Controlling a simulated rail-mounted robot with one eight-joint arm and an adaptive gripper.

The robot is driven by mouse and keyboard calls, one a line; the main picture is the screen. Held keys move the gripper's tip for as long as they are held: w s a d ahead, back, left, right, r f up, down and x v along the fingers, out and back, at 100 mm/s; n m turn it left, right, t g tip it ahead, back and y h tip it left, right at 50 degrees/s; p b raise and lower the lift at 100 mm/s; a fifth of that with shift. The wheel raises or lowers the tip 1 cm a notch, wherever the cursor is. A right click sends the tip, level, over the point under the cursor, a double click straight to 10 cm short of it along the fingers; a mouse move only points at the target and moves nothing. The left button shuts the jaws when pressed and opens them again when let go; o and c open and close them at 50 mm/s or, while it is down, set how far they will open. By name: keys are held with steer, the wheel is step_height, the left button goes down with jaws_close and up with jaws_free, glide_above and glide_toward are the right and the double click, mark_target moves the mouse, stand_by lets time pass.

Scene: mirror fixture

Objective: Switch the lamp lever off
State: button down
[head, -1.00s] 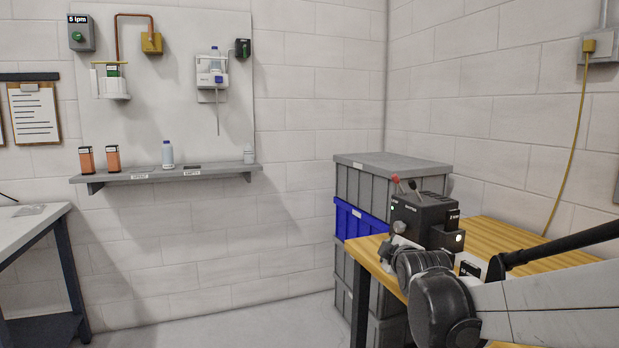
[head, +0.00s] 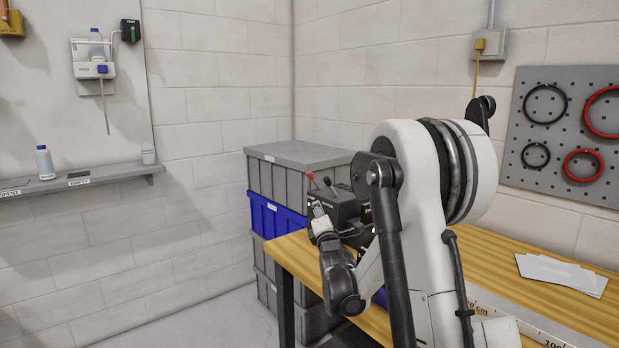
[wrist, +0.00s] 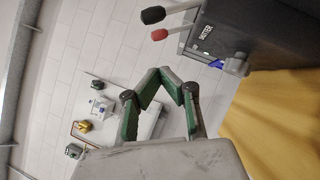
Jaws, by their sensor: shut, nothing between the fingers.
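A dark box (head: 345,203) with two levers stands on the wooden bench. One lever has a red knob (head: 310,176) and the other a black knob (head: 327,181). In the wrist view the red knob (wrist: 159,34) and black knob (wrist: 153,15) stick out from the box's face (wrist: 255,35). A label beside the red lever seems to read "SHUTTER"; I cannot read a lamp label. My gripper (wrist: 160,74) is shut and empty, its green fingertips together, apart from both knobs. In the head view my gripper (head: 319,209) is just in front of the box, below the knobs.
Grey crates (head: 297,153) and a blue crate (head: 277,215) are stacked behind the bench (head: 520,245). Papers (head: 560,273) and a ruler (head: 520,320) lie on the bench. A pegboard (head: 567,135) with rings hangs at right. Open floor lies left of the bench.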

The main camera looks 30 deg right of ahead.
mark_target(312, 178)
steer(key=shift+w+d+f+n+t+h, duration=0.2)
steer(key=shift+w+d+n+t+h, duration=0.15)
steer(key=shift+w+d, duration=0.25)
steer(key=x, duration=1.4)
steer(key=shift+f+b, duration=0.1)
steer(key=shift+b, duration=0.2)
steer(key=shift+d, duration=0.1)
